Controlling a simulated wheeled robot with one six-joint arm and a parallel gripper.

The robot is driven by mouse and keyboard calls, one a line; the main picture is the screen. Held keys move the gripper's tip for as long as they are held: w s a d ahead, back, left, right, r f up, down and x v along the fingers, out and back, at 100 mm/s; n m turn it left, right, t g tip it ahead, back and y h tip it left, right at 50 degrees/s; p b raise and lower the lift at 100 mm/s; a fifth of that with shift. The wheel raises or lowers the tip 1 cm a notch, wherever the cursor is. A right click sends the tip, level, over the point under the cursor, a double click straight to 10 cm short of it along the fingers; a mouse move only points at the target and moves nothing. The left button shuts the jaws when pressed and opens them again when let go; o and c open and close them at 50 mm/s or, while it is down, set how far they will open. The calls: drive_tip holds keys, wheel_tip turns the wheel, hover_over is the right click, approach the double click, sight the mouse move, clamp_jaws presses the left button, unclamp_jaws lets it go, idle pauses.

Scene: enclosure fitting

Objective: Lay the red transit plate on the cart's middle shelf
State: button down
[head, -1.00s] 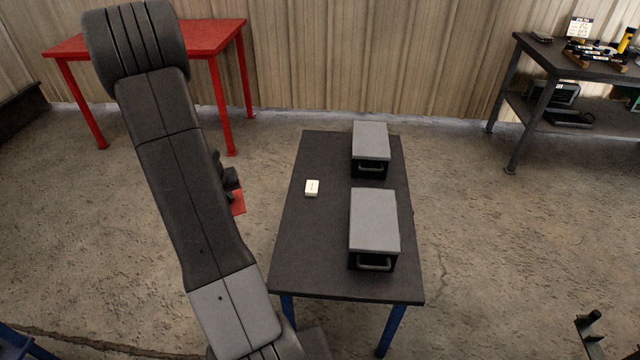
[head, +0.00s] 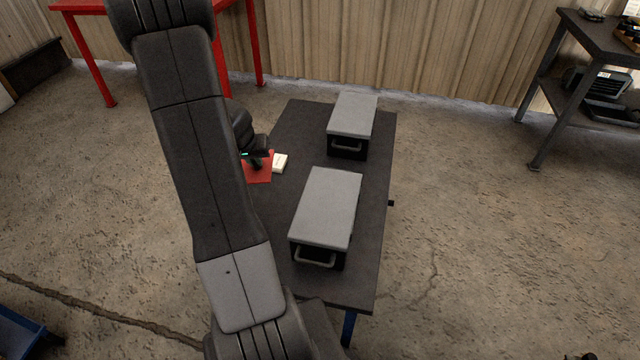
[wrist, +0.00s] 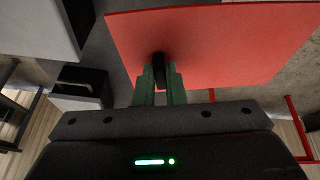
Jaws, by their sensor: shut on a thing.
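The red transit plate (head: 258,172) is in my gripper (head: 257,162). In the head view it shows over the left part of the dark table, beside a small white box; I cannot tell its height above the table. In the wrist view the plate (wrist: 225,45) spreads out beyond my gripper (wrist: 160,78), whose green fingers are shut on its near edge. My arm hides part of the table. No cart with a middle shelf can be made out for certain; a blue piece (head: 22,335) is cut off at the lower left.
The dark table (head: 300,118) bears two grey-topped boxes with handles, one far (head: 354,112) and one near (head: 330,200), and the white box (head: 280,164). A red table (head: 85,6) stands behind, a dark shelf unit (head: 590,30) at right. Floor between is clear.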

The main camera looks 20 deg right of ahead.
drive_tip(key=s+d+f+m+b, duration=0.3)
drive_tip(key=d+f+b, duration=0.3)
drive_tip(key=f+b, duration=0.15)
drive_tip(key=b, duration=0.6)
approach(288, 208)
drive_tip(key=shift+g, duration=0.3)
drive_tip(key=x, duration=0.5)
drive_tip(key=shift+w+d, duration=0.1)
drive_tip(key=shift+w, duration=0.25)
drive_tip(key=shift+f, duration=0.25)
drive_tip(key=c, duration=1.5)
unclamp_jaws()
drive_tip(key=shift+r, duration=0.1)
